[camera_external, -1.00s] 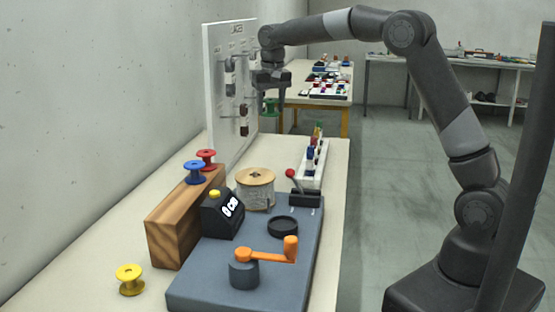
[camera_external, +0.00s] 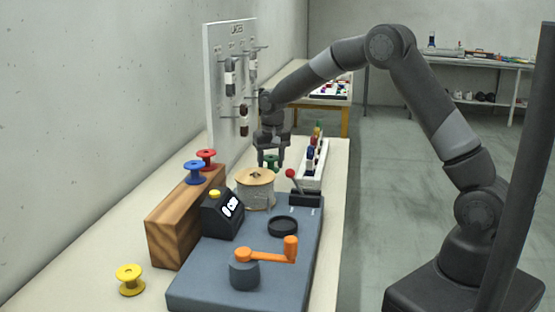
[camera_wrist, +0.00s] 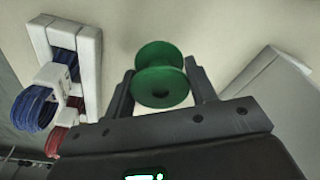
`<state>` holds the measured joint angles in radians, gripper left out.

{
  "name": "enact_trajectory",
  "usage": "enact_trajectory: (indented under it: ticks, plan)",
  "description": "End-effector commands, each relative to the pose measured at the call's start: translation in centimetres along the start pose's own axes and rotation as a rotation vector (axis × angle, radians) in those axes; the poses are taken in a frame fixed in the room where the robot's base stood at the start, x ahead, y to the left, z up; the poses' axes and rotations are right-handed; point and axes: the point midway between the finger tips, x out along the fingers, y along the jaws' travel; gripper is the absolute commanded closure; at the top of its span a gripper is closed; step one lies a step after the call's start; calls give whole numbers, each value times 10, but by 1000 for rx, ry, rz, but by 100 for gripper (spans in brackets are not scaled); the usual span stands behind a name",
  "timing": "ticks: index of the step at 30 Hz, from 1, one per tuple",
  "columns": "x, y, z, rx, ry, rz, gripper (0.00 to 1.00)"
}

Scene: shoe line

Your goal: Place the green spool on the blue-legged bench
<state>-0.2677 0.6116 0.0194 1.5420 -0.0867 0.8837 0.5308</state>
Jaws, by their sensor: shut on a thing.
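The green spool (camera_external: 271,160) is between the fingers of my gripper (camera_external: 271,156), low over the far part of the near cream-topped bench (camera_external: 337,200). The wrist view shows the green spool (camera_wrist: 163,75) with my gripper (camera_wrist: 159,69) shut on it, a finger on each side. A large wire reel partly hides the space below the spool in the external view, so I cannot tell whether it touches the bench top. The near bench's legs are hidden. No blue legs show on any bench.
The wire reel (camera_external: 254,188) stands in front, and a white rack (camera_external: 314,165) of coloured items is close to the right. The white pegboard (camera_external: 224,120) stands to the left. A yellow-legged table (camera_external: 345,122) is behind. A yellow spool (camera_external: 130,279) lies near the front.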

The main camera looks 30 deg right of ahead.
Motion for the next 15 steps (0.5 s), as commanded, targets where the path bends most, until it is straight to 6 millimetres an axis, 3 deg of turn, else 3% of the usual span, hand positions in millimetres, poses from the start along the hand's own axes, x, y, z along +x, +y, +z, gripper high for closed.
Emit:
enact_trajectory:
  ticks: [15]
  plan:
    - [52, 0, 6, 0, 2, -1, 71]
